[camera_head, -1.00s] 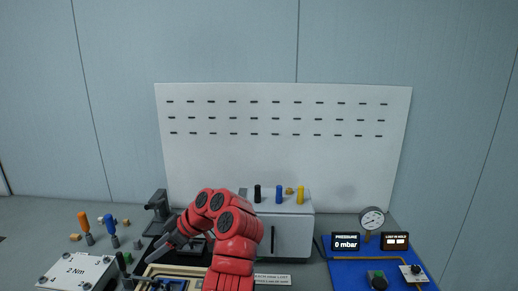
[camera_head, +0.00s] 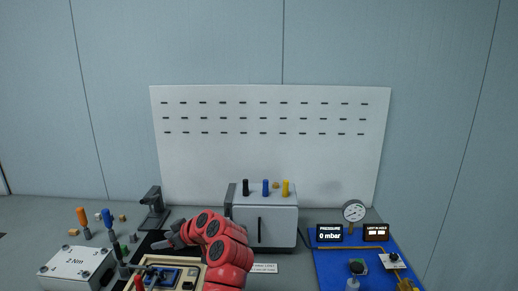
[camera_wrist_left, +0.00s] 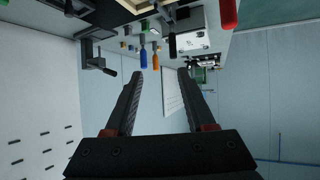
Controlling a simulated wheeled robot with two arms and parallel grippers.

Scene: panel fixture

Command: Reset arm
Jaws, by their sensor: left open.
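My red left arm (camera_head: 228,262) rises from the bottom middle of the head view and bends over to the left. Its grey left gripper (camera_head: 166,242) hangs above the bench, over the back of the beige tray, and looks small and partly hidden there. In the left wrist view the left gripper (camera_wrist_left: 160,74) shows two dark fingers spread apart, with nothing between them. My right gripper is in neither view.
A white cabinet (camera_head: 275,222) stands just behind the arm. A grey clamp stand (camera_head: 154,205), screwdrivers (camera_head: 83,220) and a 2 Nm block (camera_head: 78,265) are at left. A blue panel (camera_head: 335,262) with a gauge (camera_head: 353,211) is at right. A white slotted board (camera_head: 265,150) stands behind.

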